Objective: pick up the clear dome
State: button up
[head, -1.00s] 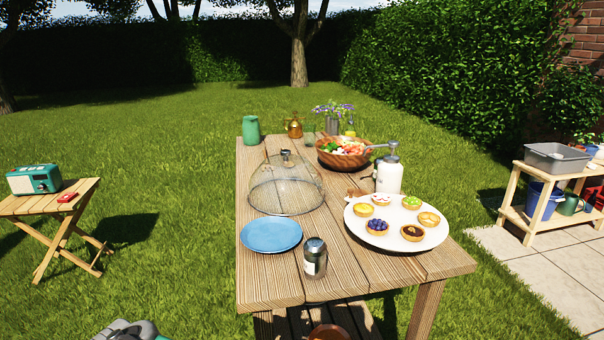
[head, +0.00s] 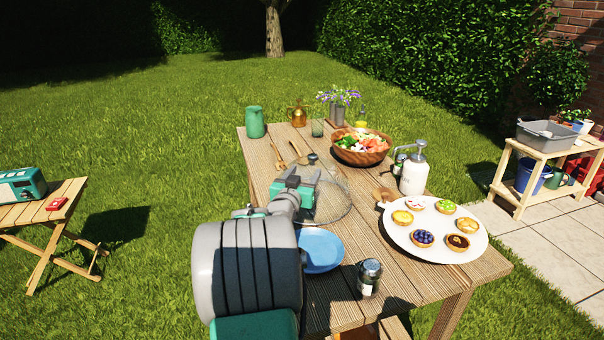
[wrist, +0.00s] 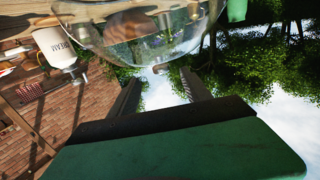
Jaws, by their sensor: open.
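The clear dome (head: 333,201) stands on the wooden table (head: 325,300), behind the blue plate (head: 322,252). Its dark knob (head: 312,158) shows at the top, and my arm hides its left part in the head view. In the wrist view the dome (wrist: 185,38) fills the top of the picture, tilted by the camera's angle. My gripper (wrist: 160,84) is open, its two dark fingers apart and pointing toward the dome, with nothing between them. In the head view my gripper (head: 297,180) is at the dome's left side; whether it touches is unclear.
A white platter (head: 440,238) of tarts lies at the right. A white pump bottle (head: 414,172) and a wooden salad bowl (head: 361,158) stand right of and behind the dome.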

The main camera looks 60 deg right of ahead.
aim_at(312, 161)
jog(key=d, duration=0.2)
jog(key=w+d, duration=0.1)
jog(key=d, duration=0.4)
jog(key=shift+w+f, duration=0.15)
jog(key=shift+f, duration=0.15)
jog(key=shift+c, duration=0.8)
grip_shut()
jog(key=shift+r, duration=0.15)
